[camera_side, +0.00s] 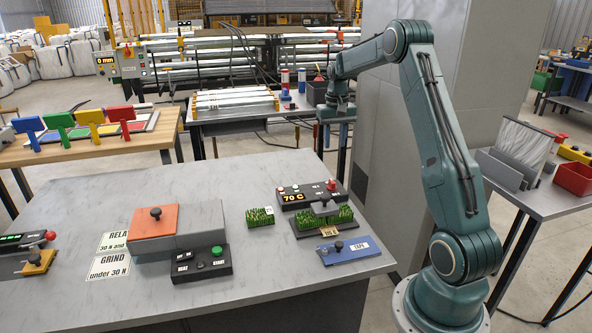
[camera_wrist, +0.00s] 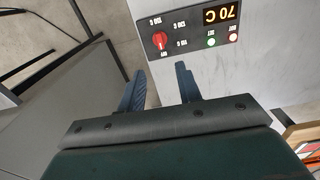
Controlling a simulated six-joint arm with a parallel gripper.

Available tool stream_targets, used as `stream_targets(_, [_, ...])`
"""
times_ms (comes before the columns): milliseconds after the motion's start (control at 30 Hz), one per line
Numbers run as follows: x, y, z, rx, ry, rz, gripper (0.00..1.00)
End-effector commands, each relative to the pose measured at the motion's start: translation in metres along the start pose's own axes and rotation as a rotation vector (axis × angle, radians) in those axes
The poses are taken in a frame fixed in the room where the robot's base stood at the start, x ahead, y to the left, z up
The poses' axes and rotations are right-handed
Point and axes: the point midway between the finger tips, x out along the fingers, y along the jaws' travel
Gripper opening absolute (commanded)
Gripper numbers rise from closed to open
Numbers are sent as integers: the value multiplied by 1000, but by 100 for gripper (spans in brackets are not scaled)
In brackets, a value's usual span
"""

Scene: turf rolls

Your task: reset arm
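My gripper (camera_side: 336,110) is raised high above the back right of the grey table (camera_side: 75,205), with the arm bent over. In the wrist view its two blue fingers (camera_wrist: 162,85) stand apart with nothing between them. A small green turf piece (camera_side: 260,217) lies on the table. More green turf (camera_side: 340,215) sits in a dark holder under a grey plate with a black knob. A black 70 C panel (camera_side: 310,194) stands behind it; this panel also shows in the wrist view (camera_wrist: 190,30), beyond the fingertips.
On the table are an orange-topped grey block (camera_side: 153,222), a black button box (camera_side: 202,263), a blue TAPE plate (camera_side: 343,250) and printed labels (camera_side: 108,267). A side table with a red bin (camera_side: 574,178) stands at right. Space around the gripper looks clear.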

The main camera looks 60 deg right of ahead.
Motion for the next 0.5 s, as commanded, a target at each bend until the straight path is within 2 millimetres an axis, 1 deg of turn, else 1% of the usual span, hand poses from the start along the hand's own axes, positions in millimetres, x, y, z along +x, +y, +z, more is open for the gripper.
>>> stream_targets(167, [-11, -10, 7, -21, 14, -1, 35])
stream_targets(267, [-24, -23, 17, -47, 29, -1, 35])
stream_targets(367, [-40, -40, 31, -82, 52, -3, 35])
stream_targets(500, [-65, -65, 58, -143, 88, -8, 35])
